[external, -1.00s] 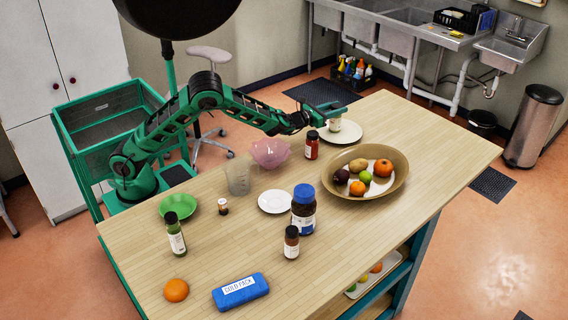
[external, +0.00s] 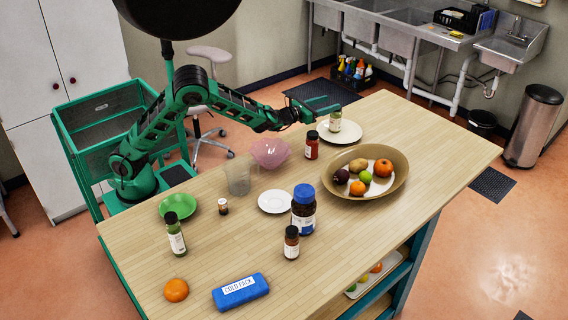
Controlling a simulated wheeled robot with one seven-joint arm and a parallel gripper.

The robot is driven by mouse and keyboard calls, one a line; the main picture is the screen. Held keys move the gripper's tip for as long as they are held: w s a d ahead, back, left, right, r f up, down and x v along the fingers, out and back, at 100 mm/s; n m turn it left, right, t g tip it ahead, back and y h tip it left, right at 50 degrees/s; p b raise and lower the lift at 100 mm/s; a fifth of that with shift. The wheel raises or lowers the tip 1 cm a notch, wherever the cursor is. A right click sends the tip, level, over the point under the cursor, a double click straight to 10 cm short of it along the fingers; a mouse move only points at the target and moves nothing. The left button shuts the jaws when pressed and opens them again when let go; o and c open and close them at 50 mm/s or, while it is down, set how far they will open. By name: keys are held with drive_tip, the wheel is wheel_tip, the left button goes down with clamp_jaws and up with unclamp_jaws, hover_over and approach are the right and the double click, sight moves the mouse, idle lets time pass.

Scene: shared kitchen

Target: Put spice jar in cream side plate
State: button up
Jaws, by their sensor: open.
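A spice jar (external: 335,121) with a pale label and green contents stands upright on the cream side plate (external: 352,133) at the far edge of the table. My gripper (external: 325,106) is open, just to the left of and above the jar, and appears apart from it. The small gap between the fingers and the jar is hard to judge at this size.
A pink bowl (external: 269,153), a clear beaker (external: 238,178) and a wide fruit bowl (external: 396,187) are nearby. The table's right end (external: 450,150) is clear.

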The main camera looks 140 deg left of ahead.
drive_tip(key=shift+w+r, duration=0.15)
drive_tip(key=shift+r, duration=1.7)
